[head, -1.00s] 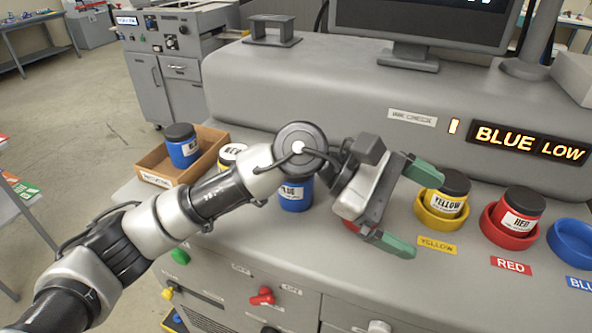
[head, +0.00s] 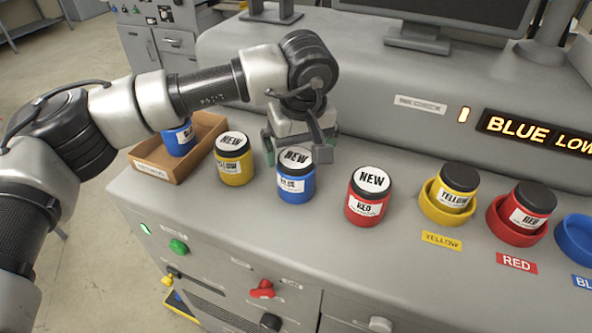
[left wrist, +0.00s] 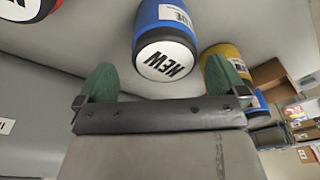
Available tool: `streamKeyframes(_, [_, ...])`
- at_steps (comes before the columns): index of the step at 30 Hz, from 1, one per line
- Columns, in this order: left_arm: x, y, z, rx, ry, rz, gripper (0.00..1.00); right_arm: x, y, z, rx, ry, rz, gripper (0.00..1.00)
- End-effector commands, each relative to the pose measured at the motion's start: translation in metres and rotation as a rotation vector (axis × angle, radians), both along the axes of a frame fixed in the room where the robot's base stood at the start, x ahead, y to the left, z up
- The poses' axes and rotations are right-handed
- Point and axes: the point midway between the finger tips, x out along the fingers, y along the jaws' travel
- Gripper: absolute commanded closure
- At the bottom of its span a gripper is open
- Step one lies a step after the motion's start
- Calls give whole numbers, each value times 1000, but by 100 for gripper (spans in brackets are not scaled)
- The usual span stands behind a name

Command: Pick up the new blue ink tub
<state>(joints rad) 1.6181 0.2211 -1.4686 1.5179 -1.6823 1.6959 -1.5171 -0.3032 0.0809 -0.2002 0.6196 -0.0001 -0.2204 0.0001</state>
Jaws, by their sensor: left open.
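The new blue ink tub (head: 296,182) stands upright on the console top, with a black lid and a white NEW label. It is between the new yellow tub (head: 234,162) and the new red tub (head: 368,196). In the left wrist view the blue tub (left wrist: 166,45) lies ahead, between and beyond the spread green fingers (left wrist: 168,85). I cannot tell whether a finger touches it. My right gripper is not in view.
A cardboard box (head: 166,165) holding a blue tub (head: 178,138) is at the left. At the right, a yellow tub (head: 453,190) and a red tub (head: 522,212) sit in coloured rings, beside an empty blue ring (head: 580,238). The display (head: 535,135) reads BLUE LOW.

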Motion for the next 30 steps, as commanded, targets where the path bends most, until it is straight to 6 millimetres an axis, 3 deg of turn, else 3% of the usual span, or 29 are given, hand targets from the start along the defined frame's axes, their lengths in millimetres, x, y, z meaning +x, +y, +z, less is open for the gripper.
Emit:
streamKeyframes(6, [-4,6,-26,0,5,0,0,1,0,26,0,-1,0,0])
streamKeyframes(10, [0,6,-44,-1,3,0,0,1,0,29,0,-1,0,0])
streamKeyframes(19, [0,6,-50,-1,1,-1,2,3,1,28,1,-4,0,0])
streamKeyframes(30, [0,6,-49,-1,1,0,58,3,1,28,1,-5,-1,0])
